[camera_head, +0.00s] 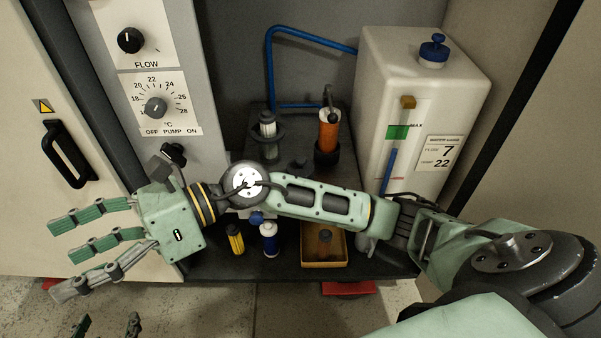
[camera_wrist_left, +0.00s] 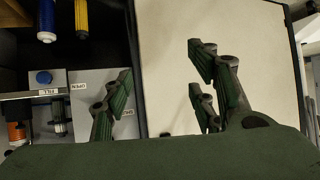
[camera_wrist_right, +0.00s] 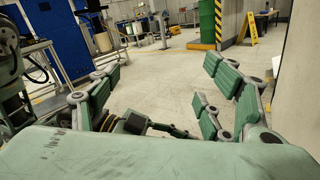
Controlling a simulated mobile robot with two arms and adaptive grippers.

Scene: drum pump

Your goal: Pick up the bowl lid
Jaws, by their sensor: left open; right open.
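I cannot tell for certain which part is the bowl lid. A small dark knobbed piece (camera_head: 298,164) lies on the dark shelf in the head view, partly behind my right arm. Near it an orange cartridge (camera_head: 329,132) stands upright in a dark bowl (camera_head: 326,155). My right gripper (camera_head: 95,250) is open and empty at the left, in front of the cabinet door; its fingers also show in the right wrist view (camera_wrist_right: 160,100). My left gripper (camera_head: 108,325) shows only fingertips at the bottom edge. In the left wrist view it is open and empty (camera_wrist_left: 160,95).
A white tank (camera_head: 400,75) stands at the back right. A yellow and a blue cartridge (camera_head: 268,238) and a yellow tray (camera_head: 310,264) are at the shelf front. A control panel (camera_head: 158,85) and door handle (camera_head: 66,153) are at the left. My right arm crosses the shelf.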

